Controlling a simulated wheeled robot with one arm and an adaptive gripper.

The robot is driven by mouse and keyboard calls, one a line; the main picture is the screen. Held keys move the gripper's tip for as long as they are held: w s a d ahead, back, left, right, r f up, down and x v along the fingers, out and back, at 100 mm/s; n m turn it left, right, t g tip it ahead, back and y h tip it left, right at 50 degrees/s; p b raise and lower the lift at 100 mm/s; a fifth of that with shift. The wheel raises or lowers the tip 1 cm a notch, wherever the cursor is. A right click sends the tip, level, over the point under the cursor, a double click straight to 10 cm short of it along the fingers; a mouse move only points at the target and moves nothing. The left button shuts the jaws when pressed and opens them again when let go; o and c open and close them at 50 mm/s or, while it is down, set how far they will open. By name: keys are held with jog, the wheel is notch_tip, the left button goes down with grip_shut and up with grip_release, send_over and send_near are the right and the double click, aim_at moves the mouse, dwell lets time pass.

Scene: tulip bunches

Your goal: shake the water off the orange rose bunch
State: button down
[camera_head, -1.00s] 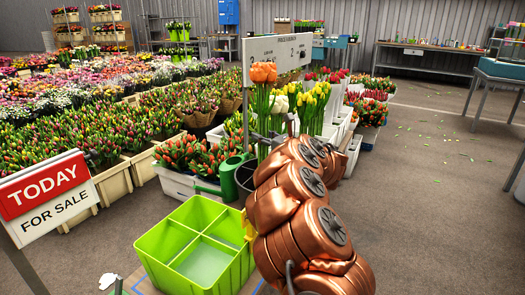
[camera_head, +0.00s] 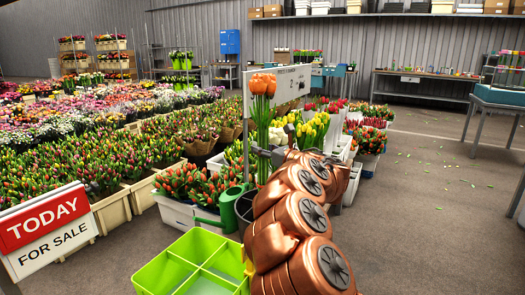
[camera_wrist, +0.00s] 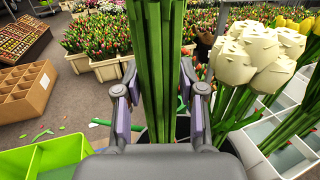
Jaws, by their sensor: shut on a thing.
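The orange rose bunch (camera_head: 263,86) stands upright in the head view, its orange heads above long green stems. My gripper (camera_wrist: 160,100) is shut around the green stems in the wrist view, one finger on each side. In the head view my copper-coloured arm hides most of the gripper and the lower stems. The stem ends are hidden, so I cannot tell whether they are clear of the dark bucket (camera_head: 243,212) behind them. The heads are out of the wrist view. No water drops can be made out.
A lime-green divided crate (camera_head: 165,268) stands in front, left of my arm. A green watering can (camera_head: 232,206) is beside the bucket. White flowers (camera_wrist: 258,52) stand close right of the stems, with yellow tulips (camera_head: 312,130) beyond. A sale sign (camera_head: 45,230) is at left. Floor at right is open.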

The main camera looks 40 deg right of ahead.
aim_at(267, 141)
notch_tip(267, 141, up, 3)
jog(key=shift+d+f, duration=0.1)
jog(key=shift+f, duration=0.1)
jog(key=shift+r, duration=0.35)
notch_tip(267, 141, down, 5)
jog(key=shift+f, duration=0.1)
dwell(0.5)
